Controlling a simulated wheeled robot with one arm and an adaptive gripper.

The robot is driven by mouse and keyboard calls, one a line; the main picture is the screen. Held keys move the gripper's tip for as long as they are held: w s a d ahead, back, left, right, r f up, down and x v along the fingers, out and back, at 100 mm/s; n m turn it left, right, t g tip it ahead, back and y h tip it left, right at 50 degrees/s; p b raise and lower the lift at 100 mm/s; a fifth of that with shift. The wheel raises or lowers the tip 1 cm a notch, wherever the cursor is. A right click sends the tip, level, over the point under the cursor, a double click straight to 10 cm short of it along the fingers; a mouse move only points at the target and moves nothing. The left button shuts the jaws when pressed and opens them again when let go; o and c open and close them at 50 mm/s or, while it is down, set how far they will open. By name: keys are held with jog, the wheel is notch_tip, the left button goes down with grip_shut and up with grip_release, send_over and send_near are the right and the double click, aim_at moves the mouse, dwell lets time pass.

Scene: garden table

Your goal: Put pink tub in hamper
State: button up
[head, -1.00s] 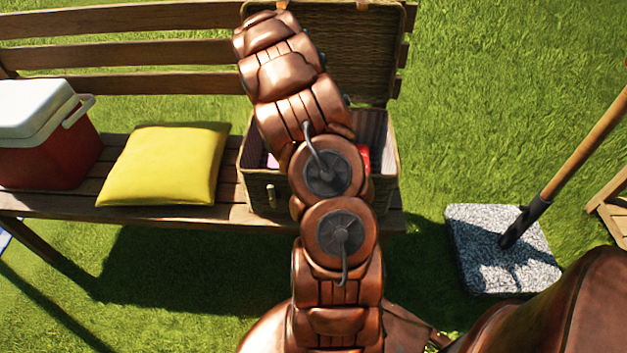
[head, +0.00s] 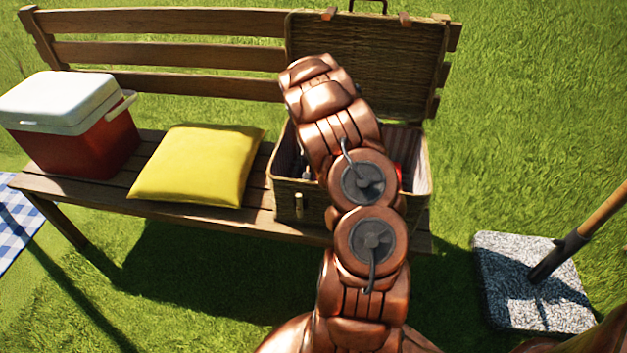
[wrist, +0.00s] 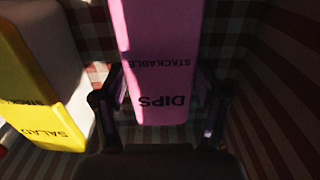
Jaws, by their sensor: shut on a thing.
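The pink tub (wrist: 160,60), marked "DIPS" and "STACKABLE", is between the fingers of my gripper (wrist: 160,110) in the wrist view. My gripper is shut on it. Checked cloth lining surrounds the tub, so it is inside the hamper; whether it touches the floor I cannot tell. The wicker hamper (head: 300,202) stands on the bench with its lid open in the head view. My arm reaches into it and hides the gripper and the tub there.
A yellow tub marked "SALAD" (wrist: 50,125) is at the left inside the hamper. A yellow cushion (head: 198,165) and a red cooler with a white lid (head: 70,125) sit left on the bench (head: 110,195). A stone parasol base (head: 525,285) stands at the right.

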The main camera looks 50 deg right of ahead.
jog(key=shift+f, duration=0.2)
jog(key=o, duration=1.3)
jog(key=shift+r, duration=0.1)
